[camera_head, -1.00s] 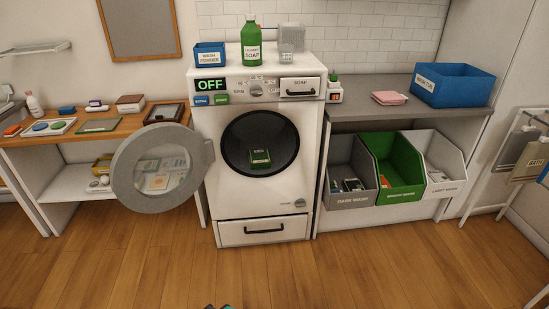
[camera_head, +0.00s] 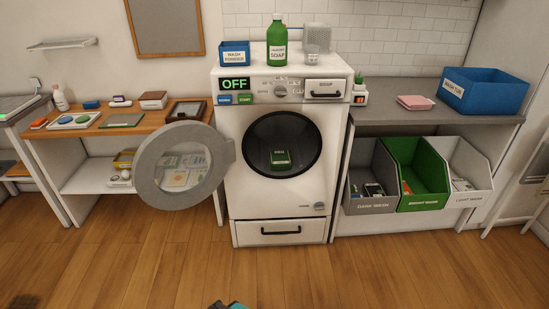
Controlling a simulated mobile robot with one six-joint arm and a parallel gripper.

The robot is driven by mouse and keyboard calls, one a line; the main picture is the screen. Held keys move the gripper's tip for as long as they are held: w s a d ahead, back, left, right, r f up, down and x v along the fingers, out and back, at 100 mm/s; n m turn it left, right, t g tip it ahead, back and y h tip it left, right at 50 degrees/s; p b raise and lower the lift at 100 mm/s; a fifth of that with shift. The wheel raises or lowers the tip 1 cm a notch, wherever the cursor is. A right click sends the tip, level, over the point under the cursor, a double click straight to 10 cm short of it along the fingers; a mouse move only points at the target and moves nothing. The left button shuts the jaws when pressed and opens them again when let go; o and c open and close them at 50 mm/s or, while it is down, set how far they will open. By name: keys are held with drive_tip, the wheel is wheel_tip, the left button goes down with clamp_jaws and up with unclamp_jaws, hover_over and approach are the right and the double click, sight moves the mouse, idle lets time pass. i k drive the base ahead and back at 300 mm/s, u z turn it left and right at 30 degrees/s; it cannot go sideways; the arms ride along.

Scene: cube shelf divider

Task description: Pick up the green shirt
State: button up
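A small green folded item (camera_head: 280,158) with a pale label lies inside the open drum of the washing machine (camera_head: 318,200). It is the piece that fits the green shirt; its label is too small to read for sure. The machine's round door (camera_head: 149,186) is swung open to the left. Only a small dark and teal tip of my gripper (camera_head: 228,304) shows at the bottom edge, well in front of the machine and apart from the item. Its fingers are mostly out of the picture, so its opening is hidden.
Wooden floor (camera_head: 150,260) in front of the machine is clear. A wooden-topped table (camera_head: 150,118) with small items stands left, behind the door. Dark, bright (camera_head: 432,203) and light wash bins stand right, under a grey counter with a blue wash tub (camera_head: 485,90).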

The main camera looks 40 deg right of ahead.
sight(279, 160)
drive_tip(key=i, duration=0.9)
drive_tip(key=z, duration=0.05)
